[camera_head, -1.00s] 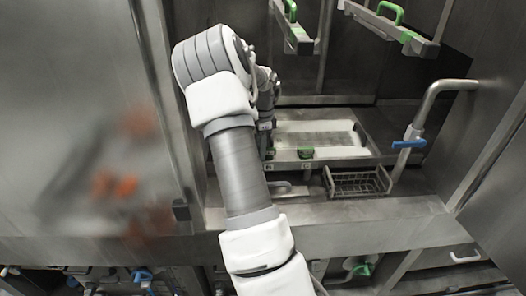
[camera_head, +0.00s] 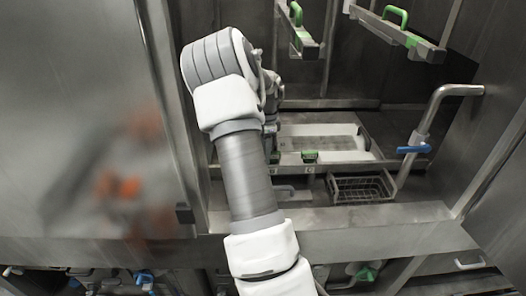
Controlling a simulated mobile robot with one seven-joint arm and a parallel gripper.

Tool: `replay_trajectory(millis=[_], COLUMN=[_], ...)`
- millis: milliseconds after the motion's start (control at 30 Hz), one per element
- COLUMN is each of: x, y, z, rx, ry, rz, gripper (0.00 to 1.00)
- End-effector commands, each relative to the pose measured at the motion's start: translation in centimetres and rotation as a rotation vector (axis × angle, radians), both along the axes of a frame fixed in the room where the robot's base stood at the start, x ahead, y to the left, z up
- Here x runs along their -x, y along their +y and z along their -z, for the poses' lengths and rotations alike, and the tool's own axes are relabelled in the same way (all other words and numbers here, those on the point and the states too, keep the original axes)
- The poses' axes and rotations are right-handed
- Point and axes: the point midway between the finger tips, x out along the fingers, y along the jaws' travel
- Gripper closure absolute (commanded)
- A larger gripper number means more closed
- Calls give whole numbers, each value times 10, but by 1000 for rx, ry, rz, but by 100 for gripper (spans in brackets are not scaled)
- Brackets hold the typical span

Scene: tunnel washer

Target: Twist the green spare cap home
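Two small green caps sit side by side on the front ledge of the steel tray unit, a left cap (camera_head: 274,157) and a right cap (camera_head: 309,156). I cannot tell from here which is the spare, nor how far either is turned. My gripper (camera_head: 271,134) points down just above the left cap, at the far end of my arm. It is small and partly hidden by my wrist, so its fingers and any contact with the cap are unclear.
A wire basket (camera_head: 361,188) stands right of the caps. A bent pipe with a blue lever (camera_head: 413,149) rises farther right. Bars with green handles (camera_head: 396,15) hang above. A steel panel (camera_head: 90,120) fills the left. The sill (camera_head: 350,218) in front is clear.

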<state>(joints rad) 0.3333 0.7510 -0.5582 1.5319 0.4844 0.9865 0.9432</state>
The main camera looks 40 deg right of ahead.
Motion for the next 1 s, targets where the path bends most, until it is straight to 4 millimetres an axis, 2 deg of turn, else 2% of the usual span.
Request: replay_trajectory(millis=[33,700,1000], x=[21,15,15], y=[-16,-11,-11], z=[5,-55,-58], rx=[19,15,14], ry=[39,28,28], rz=[18,13,13], gripper=[40,40,40])
